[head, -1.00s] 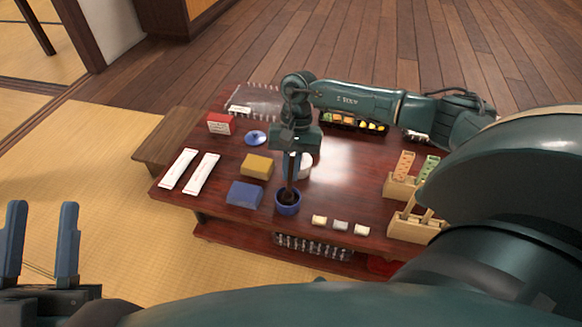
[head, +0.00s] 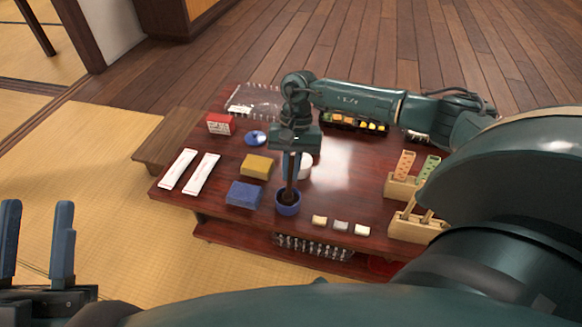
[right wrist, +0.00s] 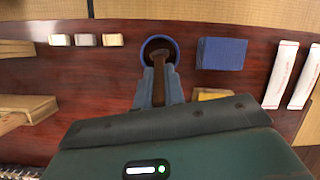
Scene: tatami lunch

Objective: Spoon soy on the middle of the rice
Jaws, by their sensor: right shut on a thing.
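My right gripper (head: 291,165) points down over the table and is shut on a dark brown spoon (right wrist: 158,62). The spoon stands nearly upright, its lower end inside a small blue pot (head: 288,208). The pot also shows in the right wrist view (right wrist: 174,47), just beyond my fingertips. The spoon's bowl and any soy in it are hidden. A black bento box (head: 340,124) with colourful food is at the back, partly behind my right arm. I cannot make out the rice clearly. My left gripper (head: 37,210) is open and empty, off the table at the left.
A blue block (head: 244,195) and a yellow block (head: 256,167) stand left of the pot. Several small pale pieces (head: 341,225) lie to its right. White packets (head: 202,174) lie at left; wooden holders (head: 416,228) stand at right. A white container (head: 306,168) is behind my right gripper.

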